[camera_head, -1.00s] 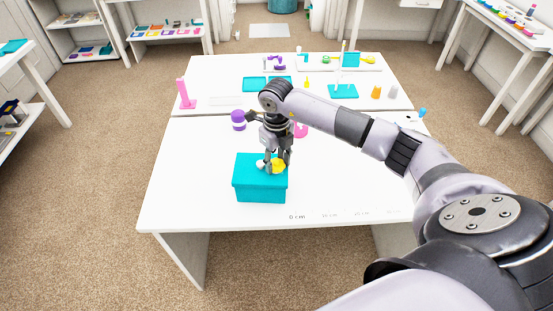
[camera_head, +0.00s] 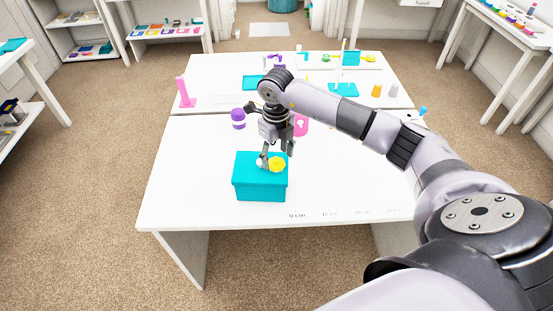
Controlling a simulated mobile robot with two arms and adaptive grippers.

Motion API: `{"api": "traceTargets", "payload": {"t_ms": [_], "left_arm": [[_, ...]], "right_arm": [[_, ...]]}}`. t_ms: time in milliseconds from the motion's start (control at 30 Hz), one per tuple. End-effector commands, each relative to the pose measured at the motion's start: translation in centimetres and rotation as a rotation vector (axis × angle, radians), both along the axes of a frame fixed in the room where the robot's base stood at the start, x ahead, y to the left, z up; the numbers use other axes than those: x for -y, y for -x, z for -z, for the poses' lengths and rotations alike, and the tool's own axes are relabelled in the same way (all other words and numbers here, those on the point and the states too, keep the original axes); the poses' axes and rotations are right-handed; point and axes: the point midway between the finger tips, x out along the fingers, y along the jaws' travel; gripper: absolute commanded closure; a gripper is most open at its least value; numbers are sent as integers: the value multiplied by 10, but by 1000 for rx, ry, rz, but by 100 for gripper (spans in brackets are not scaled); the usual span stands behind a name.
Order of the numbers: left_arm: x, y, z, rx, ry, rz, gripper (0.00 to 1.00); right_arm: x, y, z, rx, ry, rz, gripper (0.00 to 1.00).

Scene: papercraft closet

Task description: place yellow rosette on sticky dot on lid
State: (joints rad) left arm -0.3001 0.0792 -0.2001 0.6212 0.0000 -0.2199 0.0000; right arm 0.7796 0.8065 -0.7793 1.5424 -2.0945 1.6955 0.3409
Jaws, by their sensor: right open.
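The yellow rosette (camera_head: 277,164) rests on the lid (camera_head: 248,165) of the teal box (camera_head: 262,190), toward the lid's back right. A small white thing (camera_head: 260,162) shows just left of the rosette; I cannot tell whether it is the sticky dot. My right gripper (camera_head: 277,157) is open just above and behind the rosette, with its fingers spread. The rosette looks free of the fingers. Any dot beneath the rosette is hidden. My left gripper is not in view.
A purple round container (camera_head: 238,119) and a pink item (camera_head: 300,125) stand behind the box. A pink stand (camera_head: 185,93) is at the back left. Teal trays and small parts lie along the back. The white table (camera_head: 190,180) is clear left and right of the box.

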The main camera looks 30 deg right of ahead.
Motion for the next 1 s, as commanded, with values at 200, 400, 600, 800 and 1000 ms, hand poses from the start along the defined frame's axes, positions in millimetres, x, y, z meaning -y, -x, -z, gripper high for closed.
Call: {"api": "traceTargets", "payload": {"t_ms": [200,400,600,800,1000], "left_arm": [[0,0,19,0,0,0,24],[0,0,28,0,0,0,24],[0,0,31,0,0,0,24],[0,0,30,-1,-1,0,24],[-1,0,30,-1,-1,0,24]], "right_arm": [[1,-1,-47,6,0,1,43],[0,-1,-83,3,1,1,43],[0,0,-100,0,0,1,43],[0,1,-101,-1,0,1,43],[0,0,-101,-1,0,1,43]]}}
